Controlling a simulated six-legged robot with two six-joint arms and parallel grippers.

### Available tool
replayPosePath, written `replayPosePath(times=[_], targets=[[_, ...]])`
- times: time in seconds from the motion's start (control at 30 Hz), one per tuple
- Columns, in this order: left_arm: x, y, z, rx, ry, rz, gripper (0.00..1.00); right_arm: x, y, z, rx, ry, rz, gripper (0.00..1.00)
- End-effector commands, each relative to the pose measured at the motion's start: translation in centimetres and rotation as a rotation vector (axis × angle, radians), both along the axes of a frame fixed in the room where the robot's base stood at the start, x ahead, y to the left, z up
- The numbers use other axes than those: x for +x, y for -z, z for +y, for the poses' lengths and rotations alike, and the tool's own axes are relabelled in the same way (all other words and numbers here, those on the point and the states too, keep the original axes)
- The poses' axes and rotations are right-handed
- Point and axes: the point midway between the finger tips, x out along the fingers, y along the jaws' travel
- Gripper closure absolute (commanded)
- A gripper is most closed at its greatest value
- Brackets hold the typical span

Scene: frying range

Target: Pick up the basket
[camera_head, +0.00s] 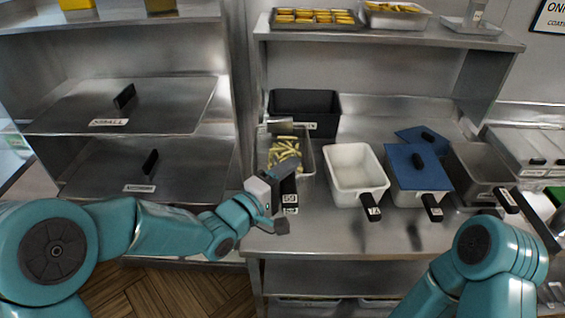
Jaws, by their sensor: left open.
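A metal basket (307,158) holding pale yellow fries (284,153) stands at the left end of the steel counter. Its dark handle (290,188), with a white label, points toward me. My left gripper (281,198) is open at the handle, with one dark finger on the far side and the other nearer me. I cannot tell whether the fingers touch the handle. The gripper hides part of the basket's near left side. My right arm shows at the lower right, but its gripper is out of view.
A black bin (304,105) stands behind the basket. To the right are a white container (352,165), a blue-lidded one (414,168) and a grey one (482,170), with handles toward me. The counter's front strip (340,232) is clear. A shelf (390,36) overhangs the back.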

Motion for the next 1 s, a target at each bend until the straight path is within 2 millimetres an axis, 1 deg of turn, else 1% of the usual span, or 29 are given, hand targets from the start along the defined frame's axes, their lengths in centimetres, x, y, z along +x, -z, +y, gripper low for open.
replayPosePath(times=[0.17, 0.27, 0.3, 0.33, 0.37, 0.77, 0.87, 0.97, 1.0], targets=[[0.0, 0.0, 0.0, 0.000, 0.000, 0.000, 0.45, 0.0, 0.1, 0.0, 0.000, 0.000, 0.000, 0.41], [0.0, 0.0, 0.0, 0.000, 0.000, 0.000, 0.74, 0.0, 0.1, 0.0, 0.000, 0.000, 0.000, 0.41], [0.0, 0.0, 0.0, 0.000, 0.000, 0.000, 0.87, 0.0, 0.1, 0.0, 0.000, 0.000, 0.000, 0.41], [0.0, 0.0, 0.0, 0.000, 0.000, 0.000, 0.97, 0.0, 0.1, 0.0, 0.000, 0.000, 0.000, 0.41], [0.0, 0.0, 0.0, 0.000, 0.000, 0.000, 1.00, 0.0, 0.1, 0.0, 0.000, 0.000, 0.000, 0.41], [0.0, -0.5, 0.0, -0.001, 0.000, -0.007, 1.00, 0.0, 0.1, 0.0, 0.000, 0.000, 0.000, 0.41], [0.0, -1.3, 0.0, -0.001, 0.001, -0.009, 1.00, 0.0, 0.2, 0.0, 0.000, 0.000, 0.000, 0.41], [0.0, -2.9, 0.0, -0.002, 0.000, -0.013, 1.00, 0.0, 0.3, 0.0, 0.000, 0.000, 0.000, 0.41], [0.0, -3.7, 0.0, -0.002, -0.001, -0.013, 1.00, 0.0, 0.4, 0.0, 0.000, 0.000, 0.000, 0.41]])
